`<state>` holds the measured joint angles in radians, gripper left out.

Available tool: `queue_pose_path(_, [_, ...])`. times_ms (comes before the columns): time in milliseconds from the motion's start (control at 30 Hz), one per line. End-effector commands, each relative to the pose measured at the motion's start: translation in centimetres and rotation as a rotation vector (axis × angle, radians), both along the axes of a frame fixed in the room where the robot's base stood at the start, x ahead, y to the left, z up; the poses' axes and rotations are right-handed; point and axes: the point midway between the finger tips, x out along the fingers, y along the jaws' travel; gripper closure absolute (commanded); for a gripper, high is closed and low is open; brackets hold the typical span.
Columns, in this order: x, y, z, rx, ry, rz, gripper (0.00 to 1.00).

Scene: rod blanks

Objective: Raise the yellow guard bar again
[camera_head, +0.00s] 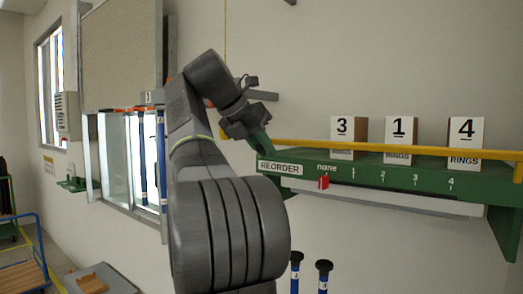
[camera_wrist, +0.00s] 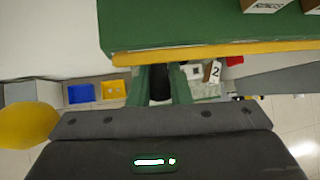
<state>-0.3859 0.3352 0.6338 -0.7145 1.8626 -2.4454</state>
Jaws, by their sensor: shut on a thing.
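The yellow guard bar (camera_head: 400,148) runs nearly level along the front of the green shelf (camera_head: 470,180), in front of the lower part of the numbered boxes. It also crosses the wrist view (camera_wrist: 250,48) along the shelf's edge. My gripper (camera_head: 250,124) is at the bar's left end, by the shelf's left corner. In the wrist view, my gripper's two fingers (camera_wrist: 163,84) reach up to the bar with a dark piece between them. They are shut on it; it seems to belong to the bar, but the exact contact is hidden.
White-fronted boxes marked 3 (camera_head: 342,128), 1 (camera_head: 399,130) and 4 (camera_head: 465,132) stand on the shelf. A red slider (camera_head: 323,183) sits on the reorder scale near "none". Dark-topped blue rods (camera_head: 323,270) stand below. Blue (camera_wrist: 81,93) and yellow (camera_wrist: 113,90) bins lie beyond in the wrist view.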

Motion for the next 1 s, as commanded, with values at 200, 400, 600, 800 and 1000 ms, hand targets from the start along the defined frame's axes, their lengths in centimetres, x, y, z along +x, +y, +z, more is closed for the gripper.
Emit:
queue_pose_path(200, [0.29,-0.16,0.33,0.041,0.054,-0.001,1.00])
queue_pose_path(400, [0.31,-0.23,0.45,0.060,0.081,-0.001,1.00])
queue_pose_path(600, [0.32,-0.25,0.48,0.066,0.088,-0.001,1.00])
queue_pose_path(800, [0.31,-0.25,0.48,0.066,0.088,-0.001,1.00])
queue_pose_path(1000, [0.30,-0.24,0.47,0.065,0.089,-0.001,0.61])
